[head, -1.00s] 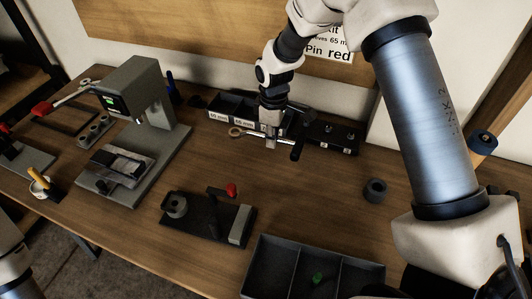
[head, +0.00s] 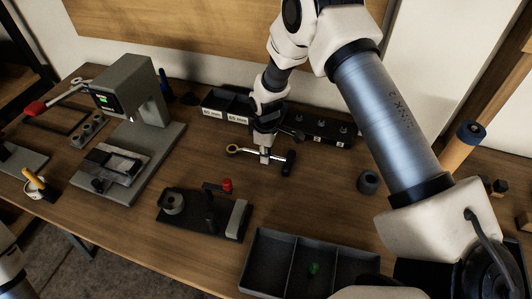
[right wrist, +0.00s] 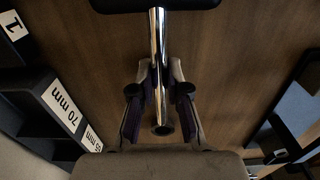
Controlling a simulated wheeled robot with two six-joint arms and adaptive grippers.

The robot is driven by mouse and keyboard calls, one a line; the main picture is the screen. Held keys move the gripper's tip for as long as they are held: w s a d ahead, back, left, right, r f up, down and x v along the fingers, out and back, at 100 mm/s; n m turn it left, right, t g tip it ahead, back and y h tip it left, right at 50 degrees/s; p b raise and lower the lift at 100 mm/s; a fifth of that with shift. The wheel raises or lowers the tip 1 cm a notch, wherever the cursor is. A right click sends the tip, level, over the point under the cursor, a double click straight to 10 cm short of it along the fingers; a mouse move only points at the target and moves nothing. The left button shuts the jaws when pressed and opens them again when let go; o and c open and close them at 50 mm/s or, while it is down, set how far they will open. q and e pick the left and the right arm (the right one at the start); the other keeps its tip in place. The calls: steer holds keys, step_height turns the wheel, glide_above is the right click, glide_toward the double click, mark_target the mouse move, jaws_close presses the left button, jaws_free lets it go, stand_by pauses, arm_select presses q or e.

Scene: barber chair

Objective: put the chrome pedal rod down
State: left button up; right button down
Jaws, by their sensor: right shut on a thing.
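The chrome pedal rod (head: 251,151) has a ring at its left end and a black pad (head: 289,163) at its right end. My right gripper (head: 265,157) is shut on the rod near its middle, in front of the back racks. In the right wrist view the shiny rod (right wrist: 158,60) runs between the two fingers, its round end (right wrist: 162,129) towards the palm and its black pad (right wrist: 155,4) at the top edge. Whether the rod touches the table or hangs just above it, I cannot tell. My left gripper is out of view.
Labelled bins (head: 226,104) and a black rack (head: 322,129) stand behind the rod. A black fixture with a red knob (head: 205,213), a divided tray (head: 265,261) and a dark ring (head: 368,182) stand nearer. Bare wood lies between the rod and the tray.

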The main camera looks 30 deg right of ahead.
steer(key=c, duration=1.2)
jaws_free()
steer(key=shift+o, duration=0.2)
steer(key=shift+r, duration=0.1)
step_height(320, 180, up, 12)
steer(key=b, duration=0.1)
steer(key=shift+b, duration=0.35)
